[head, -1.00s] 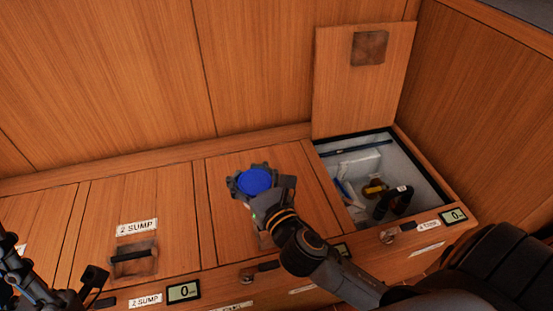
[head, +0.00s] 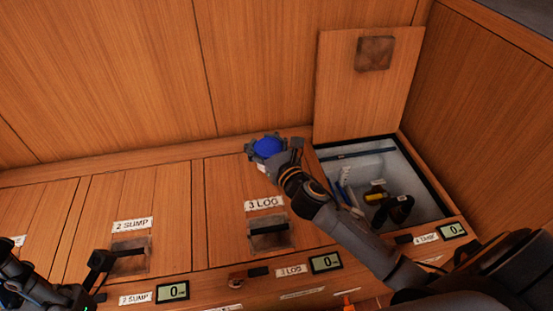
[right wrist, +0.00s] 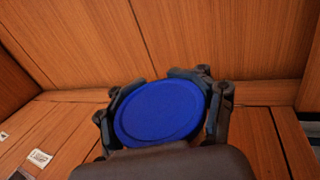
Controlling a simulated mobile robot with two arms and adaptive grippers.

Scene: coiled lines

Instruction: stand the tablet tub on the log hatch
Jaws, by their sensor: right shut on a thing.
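The tablet tub (head: 267,148) shows as a round blue lid between the fingers of my right gripper (head: 262,146). The right wrist view shows the lid (right wrist: 158,112) with dark fingers on both sides; the tub's body is hidden. The gripper is over the far end of the log hatch (head: 232,205), a closed wooden lid labelled 3 LOG. I cannot tell whether the tub touches it. My left gripper (head: 92,275) is at the lower left, partly seen by the sump hatch handle; its fingers are unclear.
To the right a compartment (head: 420,205) stands open with several items inside, its lid (head: 345,95) upright against the back panel. The closed sump hatch (head: 105,205) is to the left. The log hatch's dark recessed handle (head: 268,236) is near its front. Wooden panels rise behind.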

